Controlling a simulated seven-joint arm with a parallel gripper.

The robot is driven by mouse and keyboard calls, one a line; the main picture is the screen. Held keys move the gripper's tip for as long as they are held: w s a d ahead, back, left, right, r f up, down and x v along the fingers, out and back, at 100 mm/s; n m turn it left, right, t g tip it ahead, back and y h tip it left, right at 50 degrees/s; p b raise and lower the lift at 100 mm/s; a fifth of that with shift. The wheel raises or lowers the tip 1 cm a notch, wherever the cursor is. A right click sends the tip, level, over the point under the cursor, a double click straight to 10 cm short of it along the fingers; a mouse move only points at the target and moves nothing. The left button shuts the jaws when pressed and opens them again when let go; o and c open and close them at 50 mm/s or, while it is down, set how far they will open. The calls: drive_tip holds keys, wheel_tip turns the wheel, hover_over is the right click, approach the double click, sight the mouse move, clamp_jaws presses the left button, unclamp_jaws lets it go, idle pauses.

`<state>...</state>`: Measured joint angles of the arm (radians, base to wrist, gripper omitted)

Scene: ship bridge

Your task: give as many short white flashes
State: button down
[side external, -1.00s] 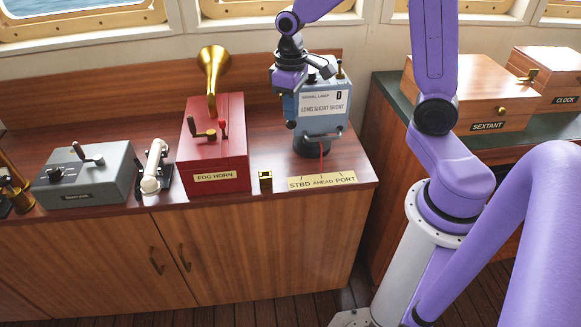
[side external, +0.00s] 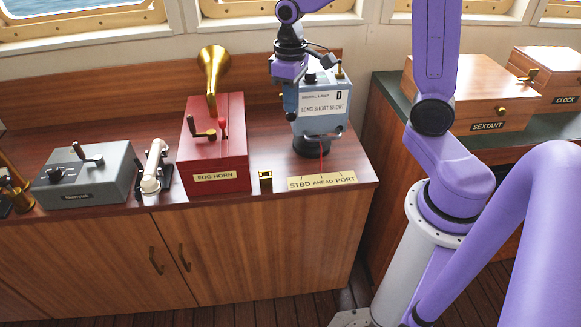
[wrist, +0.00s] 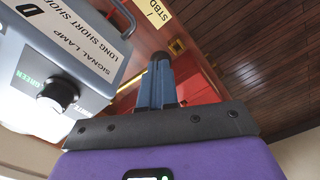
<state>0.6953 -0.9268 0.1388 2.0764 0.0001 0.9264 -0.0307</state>
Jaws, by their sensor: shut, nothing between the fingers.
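The signal lamp (side external: 322,103) is a blue-grey box on a round black base on the wooden counter. Its front label reads "LONG SHORT SHORT" with a "D". A black knob (side external: 310,78) and a brass lever (side external: 340,72) are on top. The wrist view shows the knob (wrist: 58,94) with "GREEN" printed beside it. A red pointer (side external: 322,160) hangs toward AHEAD on the brass plate (side external: 322,182). My gripper (side external: 291,114) is shut and empty, pointing down beside the lamp's left side. Its closed fingers (wrist: 158,62) show in the wrist view. Contact with the lamp cannot be told.
The red fog horn box (side external: 216,150) with its brass horn stands left of the lamp. A small brass piece (side external: 265,178), a white handset (side external: 154,165) and a grey lever box (side external: 85,175) are on the counter. Sextant (side external: 480,95) and clock (side external: 550,75) boxes stand right.

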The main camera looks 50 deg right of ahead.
idle(0.4)
drive_tip(key=shift+f, duration=1.8)
drive_tip(key=shift+r, duration=1.8)
wheel_tip(320, 180, up, 7)
